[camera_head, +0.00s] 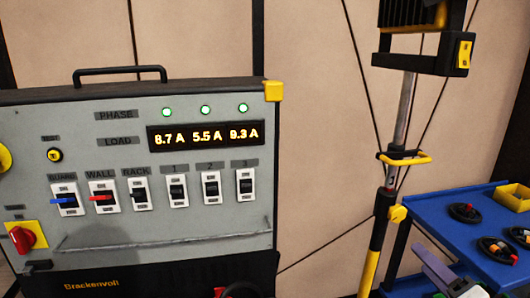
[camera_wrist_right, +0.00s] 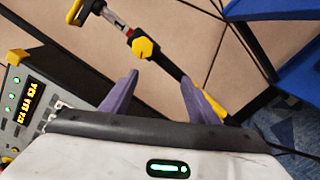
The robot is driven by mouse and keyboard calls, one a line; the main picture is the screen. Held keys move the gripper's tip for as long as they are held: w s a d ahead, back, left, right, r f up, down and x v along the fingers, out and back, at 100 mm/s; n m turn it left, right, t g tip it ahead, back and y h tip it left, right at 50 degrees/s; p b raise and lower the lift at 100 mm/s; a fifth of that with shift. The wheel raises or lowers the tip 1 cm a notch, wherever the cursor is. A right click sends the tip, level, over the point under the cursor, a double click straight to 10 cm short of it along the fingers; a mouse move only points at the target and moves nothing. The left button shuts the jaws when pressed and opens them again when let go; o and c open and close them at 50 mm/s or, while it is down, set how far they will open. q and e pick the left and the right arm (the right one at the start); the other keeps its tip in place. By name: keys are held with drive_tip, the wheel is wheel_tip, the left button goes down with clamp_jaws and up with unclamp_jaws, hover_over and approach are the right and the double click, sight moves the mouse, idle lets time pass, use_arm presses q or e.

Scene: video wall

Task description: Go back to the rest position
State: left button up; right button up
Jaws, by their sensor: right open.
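My right gripper (camera_head: 442,272) shows at the lower right of the head view, partly cut off by the bottom edge, in front of the blue cart. In the right wrist view its two purple fingers (camera_wrist_right: 160,98) stand wide apart with nothing between them. The gripper is open and touches nothing that I can see. My left gripper is not in view.
A grey power panel (camera_head: 100,238) with several switches and a lit readout (camera_head: 204,135) fills the left. A lamp stand (camera_head: 405,110) rises right of it. A blue cart (camera_head: 445,215) holds dark round items and a yellow bin (camera_head: 513,196).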

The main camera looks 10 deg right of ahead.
drive_tip(key=s+a+f+m+g, duration=0.25)
drive_tip(key=s+f+m, duration=0.2)
drive_tip(key=f, duration=0.25)
drive_tip(key=s+a+f+m+g, duration=0.1)
drive_tip(key=s+a+f+m, duration=0.3)
drive_tip(key=f, duration=0.3)
drive_tip(key=s+a+f+m+g, duration=0.2)
drive_tip(key=s+a+f+m, duration=0.1)
drive_tip(key=f+m, duration=0.35)
drive_tip(key=s+a+f+m+g+y, duration=0.1)
drive_tip(key=s+a+f+m, duration=0.3)
drive_tip(key=a, duration=0.3)
drive_tip(key=s+a+f+m+g, duration=0.2)
drive_tip(key=s+a+f+m, duration=0.2)
drive_tip(key=s+a+f, duration=0.1)
drive_tip(key=s+a, duration=0.1)
drive_tip(key=a, duration=0.1)
drive_tip(key=shift+s+a+f+y, duration=0.15)
drive_tip(key=shift+s+a+y, duration=0.15)
drive_tip(key=shift+a+y, duration=0.1)
